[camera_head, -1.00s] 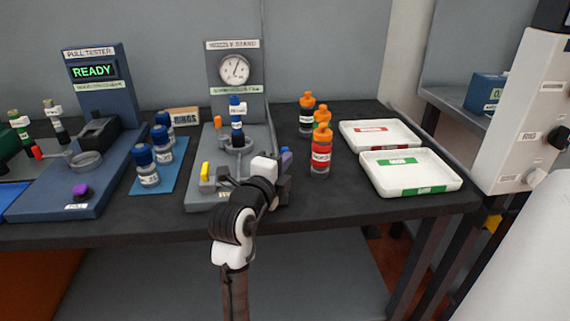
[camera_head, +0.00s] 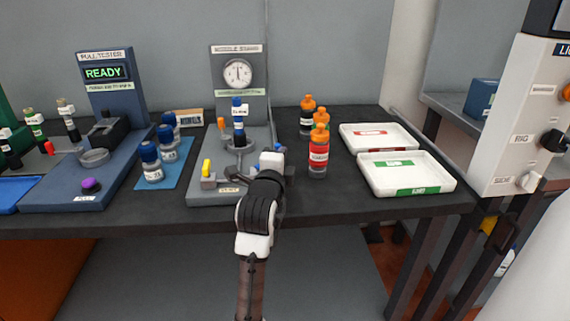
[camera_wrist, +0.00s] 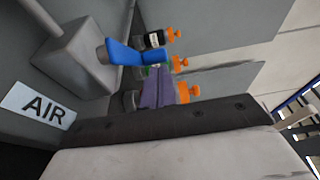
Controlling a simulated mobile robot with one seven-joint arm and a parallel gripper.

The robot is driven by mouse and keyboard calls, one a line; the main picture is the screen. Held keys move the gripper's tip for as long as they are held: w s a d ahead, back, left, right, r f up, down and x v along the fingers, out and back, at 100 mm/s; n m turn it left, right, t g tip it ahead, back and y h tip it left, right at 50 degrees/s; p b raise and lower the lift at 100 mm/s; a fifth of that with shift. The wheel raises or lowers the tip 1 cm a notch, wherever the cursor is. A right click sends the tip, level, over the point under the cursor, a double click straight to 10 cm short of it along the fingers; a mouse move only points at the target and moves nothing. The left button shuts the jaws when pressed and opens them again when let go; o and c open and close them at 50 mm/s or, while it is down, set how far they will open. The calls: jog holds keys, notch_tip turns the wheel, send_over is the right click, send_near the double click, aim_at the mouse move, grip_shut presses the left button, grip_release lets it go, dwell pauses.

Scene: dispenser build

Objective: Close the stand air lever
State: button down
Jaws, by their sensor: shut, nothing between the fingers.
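The nozzle stand (camera_head: 205,190) has a gauge (camera_head: 237,74) whose needle points about straight up. In the wrist view, the blue air lever (camera_wrist: 122,54) sticks out sideways from a grey block (camera_wrist: 75,52) near the AIR label (camera_wrist: 38,108). A small blue part, probably this lever, shows in the head view (camera_head: 279,149). My gripper's purple-grey fingers (camera_wrist: 158,90) are together and empty, just beside the lever's end in the wrist view. I cannot tell whether they touch it. In the head view my wrist hides the fingers.
Orange-capped bottles (camera_head: 318,155) stand close on the right, before white trays (camera_head: 452,188). Blue-capped bottles (camera_head: 152,165) and the pull tester (camera_head: 60,196) are left.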

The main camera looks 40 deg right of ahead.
jog(key=shift+w, duration=0.35)
jog(key=shift+w+d+r+n+t+y, duration=0.1)
jog(key=shift+d+n+t+y, duration=0.2)
jog(key=shift+t, duration=0.1)
jog(key=shift+w+n+t+y+p, duration=0.35)
jog(key=shift+n+t+y+p, duration=0.25)
jog(key=shift+n+t+y, duration=0.3)
jog(key=n+t+y, duration=0.1)
jog(key=w+n+y+p, duration=0.1)
jog(key=y, duration=0.1)
jog(key=w+n+t+y, duration=0.1)
jog(key=y, duration=0.1)
jog(key=shift+a+n+t, duration=0.1)
jog(key=shift+n+t, duration=0.2)
jog(key=shift+a, duration=0.1)
